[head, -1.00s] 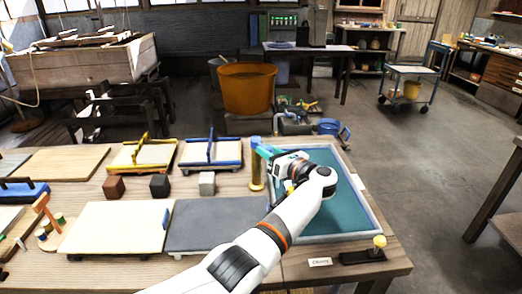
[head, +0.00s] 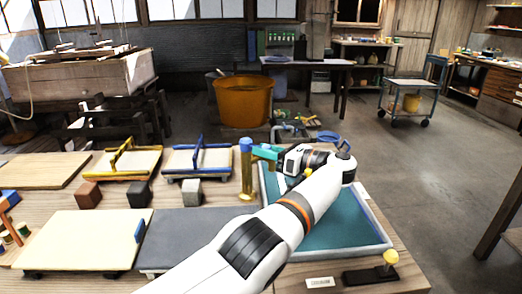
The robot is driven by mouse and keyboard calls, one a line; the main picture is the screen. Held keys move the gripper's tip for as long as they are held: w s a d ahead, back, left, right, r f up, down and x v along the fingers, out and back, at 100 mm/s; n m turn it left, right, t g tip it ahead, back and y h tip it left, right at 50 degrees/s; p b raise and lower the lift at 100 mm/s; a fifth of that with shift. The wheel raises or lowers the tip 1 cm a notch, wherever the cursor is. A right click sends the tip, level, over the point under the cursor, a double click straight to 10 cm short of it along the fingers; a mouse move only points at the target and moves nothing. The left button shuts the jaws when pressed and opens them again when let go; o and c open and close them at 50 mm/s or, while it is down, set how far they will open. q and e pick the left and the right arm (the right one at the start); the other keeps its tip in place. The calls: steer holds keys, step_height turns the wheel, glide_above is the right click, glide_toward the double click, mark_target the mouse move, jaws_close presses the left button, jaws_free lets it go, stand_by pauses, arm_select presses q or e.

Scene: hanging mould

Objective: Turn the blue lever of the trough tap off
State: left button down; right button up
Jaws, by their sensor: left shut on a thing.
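The trough tap (head: 247,178) is a brass post with a blue top at the back left corner of the trough (head: 377,243), a pale-rimmed basin with a teal inside. The blue lever (head: 246,145) shows at the top of the post. My left gripper (head: 262,153), with teal fingers, reaches over the trough from the right side of the tap. It is shut on the lever at the post's top; the fingers hide part of it. My right gripper is not in view.
A black base with a yellow knob (head: 390,258) and a small label (head: 320,282) lie at the table's front right. Blocks (head: 138,194) and framed moulds (head: 198,158) stand left of the tap. An orange tub (head: 243,101) stands behind the table.

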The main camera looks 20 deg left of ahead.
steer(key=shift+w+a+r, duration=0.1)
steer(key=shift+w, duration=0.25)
arm_select(q)
steer(key=c, duration=1.1)
jaws_free()
steer(key=shift+c, duration=0.2)
